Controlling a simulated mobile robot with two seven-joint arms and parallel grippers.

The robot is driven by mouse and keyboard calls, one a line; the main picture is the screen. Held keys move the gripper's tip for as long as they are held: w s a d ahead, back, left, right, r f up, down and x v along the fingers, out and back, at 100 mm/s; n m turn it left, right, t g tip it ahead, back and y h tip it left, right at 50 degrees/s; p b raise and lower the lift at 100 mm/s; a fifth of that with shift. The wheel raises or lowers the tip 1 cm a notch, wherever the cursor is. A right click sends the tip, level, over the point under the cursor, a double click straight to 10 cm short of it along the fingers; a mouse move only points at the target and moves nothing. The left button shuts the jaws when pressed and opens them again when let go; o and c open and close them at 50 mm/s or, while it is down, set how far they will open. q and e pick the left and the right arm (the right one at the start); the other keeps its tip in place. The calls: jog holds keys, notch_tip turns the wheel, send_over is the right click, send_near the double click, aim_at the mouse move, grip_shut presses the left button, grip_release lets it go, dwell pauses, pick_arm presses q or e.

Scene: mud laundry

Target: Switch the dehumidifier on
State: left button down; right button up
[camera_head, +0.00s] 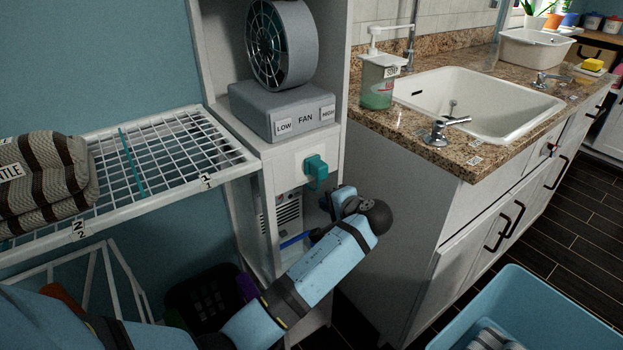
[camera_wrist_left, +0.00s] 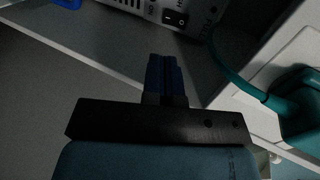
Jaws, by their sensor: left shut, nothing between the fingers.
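The dehumidifier (camera_head: 289,215) is a white box with a dark vented panel in the lower compartment of the white cabinet, partly hidden by my arm. In the left wrist view its lower front (camera_wrist_left: 138,8) shows a black rocker switch (camera_wrist_left: 175,19) marked with I and O. My left gripper (camera_wrist_left: 165,58) is shut and empty, with its blue fingers pointing toward the front just below the switch. They look apart from it. In the head view my left wrist is at the compartment's opening, and the fingertips are hard to make out. My right gripper is not in view.
A teal plug (camera_head: 316,168) sits in an outlet above the compartment; its cord (camera_wrist_left: 234,68) runs close right of the switch. A grey fan (camera_head: 283,45) stands above. A wire shelf (camera_head: 180,150) is left, and a sink counter (camera_head: 400,125) right. A blue tub (camera_head: 535,290) is lower right.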

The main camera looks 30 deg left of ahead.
pick_arm(q)
jog(key=shift+w, duration=0.25)
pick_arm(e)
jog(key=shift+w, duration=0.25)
pick_arm(q)
jog(key=shift+s+r, duration=0.1)
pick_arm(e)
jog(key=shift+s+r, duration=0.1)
pick_arm(q)
jog(key=b+x, duration=0.1)
jog(key=x, duration=0.3)
jog(key=b+x, duration=0.2)
jog(key=x, duration=0.3)
jog(key=r+b+x, duration=0.1)
jog(key=b+x, duration=0.1)
jog(key=x, duration=0.3)
jog(key=shift+a, duration=0.15)
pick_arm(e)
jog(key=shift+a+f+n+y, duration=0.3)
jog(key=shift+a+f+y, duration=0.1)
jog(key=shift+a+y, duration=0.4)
